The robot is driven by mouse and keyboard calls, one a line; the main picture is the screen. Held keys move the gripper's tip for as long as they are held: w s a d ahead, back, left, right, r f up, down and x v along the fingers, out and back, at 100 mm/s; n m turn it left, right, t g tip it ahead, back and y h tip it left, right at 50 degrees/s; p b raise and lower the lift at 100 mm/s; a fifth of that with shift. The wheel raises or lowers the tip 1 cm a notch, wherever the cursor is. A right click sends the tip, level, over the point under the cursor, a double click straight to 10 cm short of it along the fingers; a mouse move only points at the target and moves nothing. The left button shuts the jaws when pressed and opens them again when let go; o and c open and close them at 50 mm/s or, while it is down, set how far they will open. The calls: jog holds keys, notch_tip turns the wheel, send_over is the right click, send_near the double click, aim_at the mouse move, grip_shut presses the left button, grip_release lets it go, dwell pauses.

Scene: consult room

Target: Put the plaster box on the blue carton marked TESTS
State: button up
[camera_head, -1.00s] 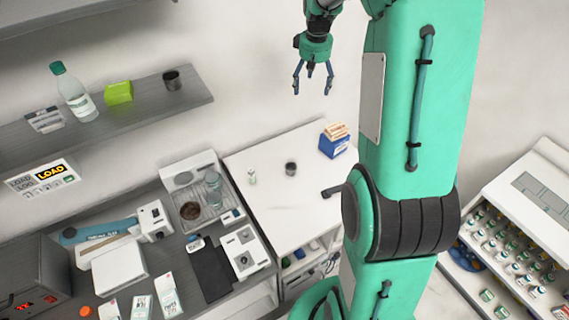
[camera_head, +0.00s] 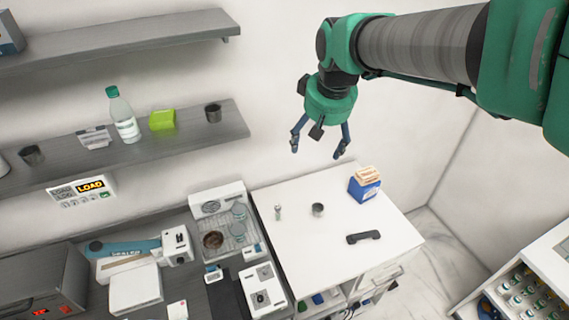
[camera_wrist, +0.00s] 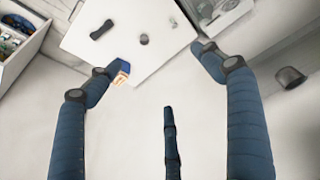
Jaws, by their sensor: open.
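A small pale box with orange markings, which looks like the plaster box (camera_head: 367,174), lies on top of the blue carton (camera_head: 362,191). The carton stands at the back right of the white table. Lettering on either is too small to read. In the wrist view, the plaster box (camera_wrist: 121,79) and a sliver of the blue carton (camera_wrist: 124,66) show near the left finger. My gripper (camera_head: 317,152) is open and empty, in the air above and to the left of the carton in the head view, clear of both boxes.
The white table (camera_head: 297,247) also holds a dark handset (camera_head: 363,237), a grey cup (camera_head: 318,209) and a small bottle (camera_head: 278,212). A wall shelf (camera_head: 185,135) carries a green-capped bottle (camera_head: 124,117), a green box (camera_head: 162,119) and cups. A cluttered counter stands at left.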

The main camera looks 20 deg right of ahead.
jog(key=s+a+f+t, duration=0.1)
jog(key=s+a, duration=0.3)
jog(key=s, duration=0.5)
jog(key=s+a, duration=0.5)
jog(key=s, duration=0.3)
jog(key=shift+s+a+f+t+y, duration=0.3)
jog(key=shift+s+f+t+y, duration=0.1)
jog(key=shift+f, duration=0.1)
notch_tip(320, 180, down, 18)
jog(key=b, duration=1.8)
jog(key=shift+f+b, duration=0.15)
jog(key=shift+b, duration=0.15)
